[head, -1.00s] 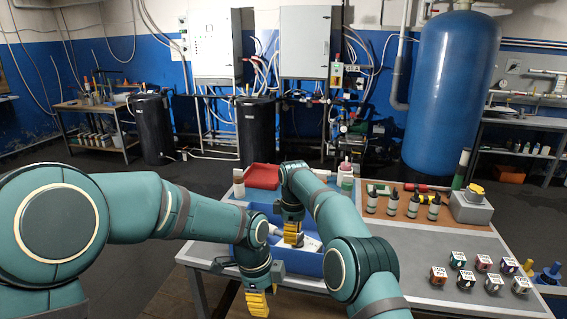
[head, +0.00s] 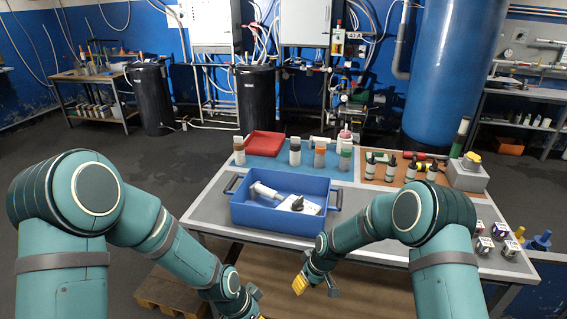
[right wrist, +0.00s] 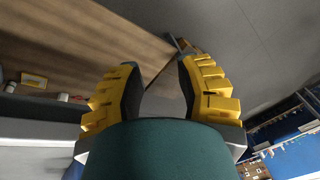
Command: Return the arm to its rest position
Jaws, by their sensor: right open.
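My right arm comes in from the right in the head view and bends down in front of the table. Its yellow-fingered right gripper (head: 301,284) hangs before the table's front edge, apart from the blue bin. In the right wrist view the two yellow fingers (right wrist: 158,90) stand apart with nothing between them. My left arm reaches down at the lower left of the head view. Only a bit of its left gripper (head: 262,316) shows at the bottom edge, so its opening is hidden.
A blue bin (head: 270,217) with a white tool and a white-and-black device stands on the grey table (head: 208,208). A red tray (head: 264,143), several bottles and small labelled boxes stand behind and right. A wooden pallet (head: 168,292) lies on the floor at lower left.

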